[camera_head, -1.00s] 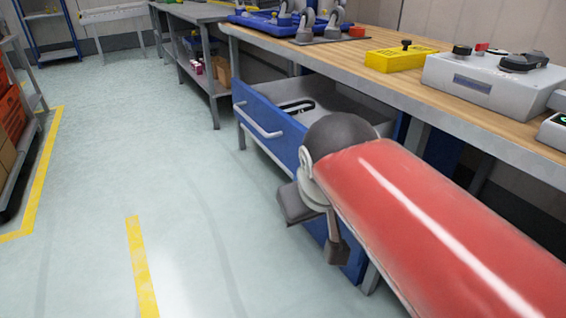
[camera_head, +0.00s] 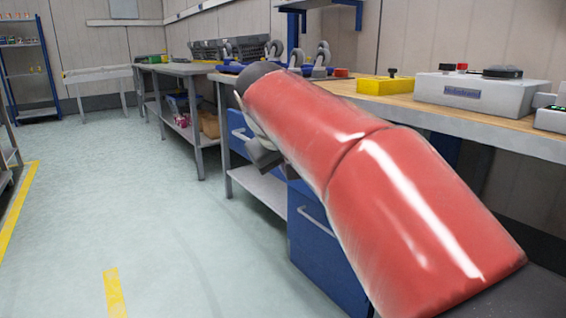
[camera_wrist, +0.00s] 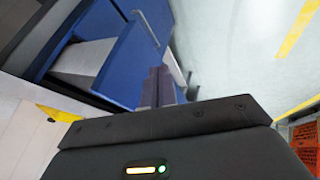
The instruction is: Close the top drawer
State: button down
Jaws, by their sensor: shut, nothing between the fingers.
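The top drawer has a blue front (camera_head: 238,124) with a bar handle; in the head view only its left part shows, the rest hidden behind my red arm. In the wrist view, the blue front (camera_wrist: 122,66) and handle (camera_wrist: 147,28) show beside the light grey drawer inside (camera_wrist: 85,62), so the drawer stands open. My gripper (camera_head: 264,158) is at the drawer front, partly hidden by my arm. Its fingers (camera_wrist: 160,86) are shut and empty, overlapping the blue front in the wrist view. I cannot tell whether they touch it.
A blue lower cabinet front (camera_head: 325,255) with a handle is below the bench. The wooden bench top (camera_head: 400,108) carries a yellow box (camera_head: 385,86) and a grey control box (camera_head: 480,90). A grey table (camera_head: 180,69) stands farther back.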

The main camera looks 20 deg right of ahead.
jog(key=w+d+f, duration=0.2)
jog(key=w+d, duration=0.1)
jog(key=d, duration=0.2)
jog(key=shift+f+b, duration=0.3)
jog(key=shift+b, duration=0.1)
jog(key=shift+w+d+p, duration=1.1)
jog(key=shift+d+p, duration=0.7)
jog(key=shift+d, duration=1.65)
jog(key=shift+w+d+p, duration=1.1)
jog(key=shift+d+p, duration=0.7)
jog(key=shift+d, duration=1.7)
jog(key=shift+w+d+p, duration=1.1)
jog(key=shift+d+p, duration=0.7)
jog(key=shift+d, duration=1.65)
